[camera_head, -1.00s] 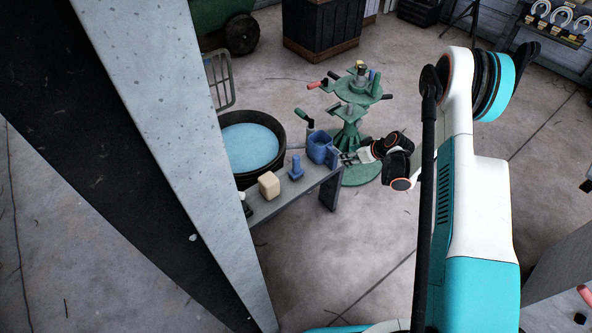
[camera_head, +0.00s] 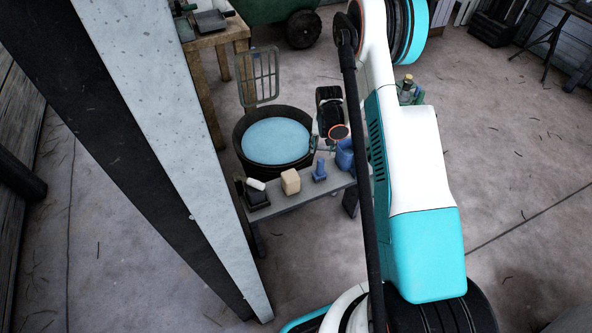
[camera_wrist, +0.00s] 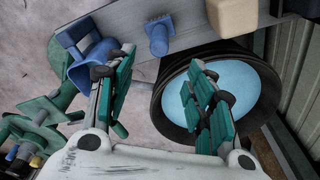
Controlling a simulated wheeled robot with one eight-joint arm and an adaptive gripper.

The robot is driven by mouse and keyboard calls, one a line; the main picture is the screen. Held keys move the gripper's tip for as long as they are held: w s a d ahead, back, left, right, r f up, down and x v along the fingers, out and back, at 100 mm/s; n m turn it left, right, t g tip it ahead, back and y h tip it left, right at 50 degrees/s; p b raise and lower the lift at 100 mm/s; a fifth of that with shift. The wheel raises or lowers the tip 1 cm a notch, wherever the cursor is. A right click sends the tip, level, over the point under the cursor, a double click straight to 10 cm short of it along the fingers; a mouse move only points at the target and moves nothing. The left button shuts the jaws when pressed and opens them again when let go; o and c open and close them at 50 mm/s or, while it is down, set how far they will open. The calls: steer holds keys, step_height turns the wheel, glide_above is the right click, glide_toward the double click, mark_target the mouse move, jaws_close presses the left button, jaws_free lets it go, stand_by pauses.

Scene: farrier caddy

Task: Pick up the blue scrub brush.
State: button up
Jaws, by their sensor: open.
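A dark round tub (camera_head: 239,150) of blue water stands behind the bench. A black box with a white item (camera_head: 257,190) is at the bench's left end. A grey post (camera_head: 170,130) crosses the left of the head view. In the wrist view a green stand (camera_wrist: 40,125) is lower left.

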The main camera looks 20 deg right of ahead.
mark_target(321, 165)
steer(key=f+b, duration=0.1)
steer(key=f, duration=0.1)
steer(key=f+b, duration=0.1)
steer(key=f, duration=0.2)
steer(key=w+f+b, duration=0.1)
steer(key=f, duration=0.2)
steer(key=shift+d+f, duration=0.1)
steer(key=shift+d, duration=0.05)
steer(key=shift+w+d+f+b, duration=0.1)
steer(key=shift+f+b, duration=0.6)
steer(key=shift+f, duration=0.65)
steer(key=shift+d+f+b, duration=0.1)
steer(key=shift+f+b, duration=0.6)
steer(key=shift+f, duration=0.65)
steer(key=shift+r, duration=0.1)
jaws_close()
